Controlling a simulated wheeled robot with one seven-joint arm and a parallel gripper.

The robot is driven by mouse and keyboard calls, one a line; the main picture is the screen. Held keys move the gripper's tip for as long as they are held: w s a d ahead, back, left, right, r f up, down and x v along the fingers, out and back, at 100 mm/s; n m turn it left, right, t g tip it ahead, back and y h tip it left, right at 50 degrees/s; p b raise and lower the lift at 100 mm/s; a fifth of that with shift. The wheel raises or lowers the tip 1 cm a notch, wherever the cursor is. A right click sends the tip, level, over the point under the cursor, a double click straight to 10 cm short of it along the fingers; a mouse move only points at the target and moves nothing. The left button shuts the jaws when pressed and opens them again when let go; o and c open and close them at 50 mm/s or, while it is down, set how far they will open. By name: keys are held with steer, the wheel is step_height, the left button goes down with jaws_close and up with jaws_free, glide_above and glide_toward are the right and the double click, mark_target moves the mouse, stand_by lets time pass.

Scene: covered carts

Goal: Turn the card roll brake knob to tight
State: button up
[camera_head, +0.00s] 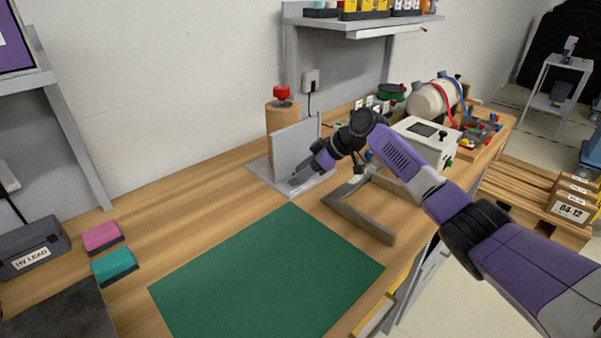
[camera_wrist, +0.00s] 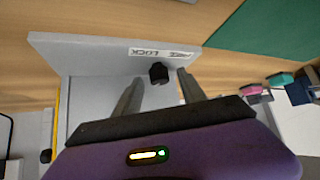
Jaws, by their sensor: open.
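A brown card roll (camera_head: 281,125) stands upright on the bench, with a red knob (camera_head: 282,93) on its top. A grey upright panel (camera_head: 297,143) stands in front of it on a grey base. In the wrist view the grey panel (camera_wrist: 85,55) carries an upside-down label (camera_wrist: 163,53) that seems to read FREE LOCK. A small black knob (camera_wrist: 158,74) sits just by this label. My gripper (camera_head: 296,182) is low by the panel's front. Its fingers are open, with the black knob between the tips in the wrist view; I cannot tell whether they touch it.
A grey angled frame (camera_head: 370,222) lies right of my gripper. A white box (camera_head: 425,140) and a cream cylinder (camera_head: 432,99) stand farther right. A green mat (camera_head: 265,280) lies clear in front. A shelf (camera_head: 360,24) hangs above the back.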

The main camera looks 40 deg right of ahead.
jaws_close()
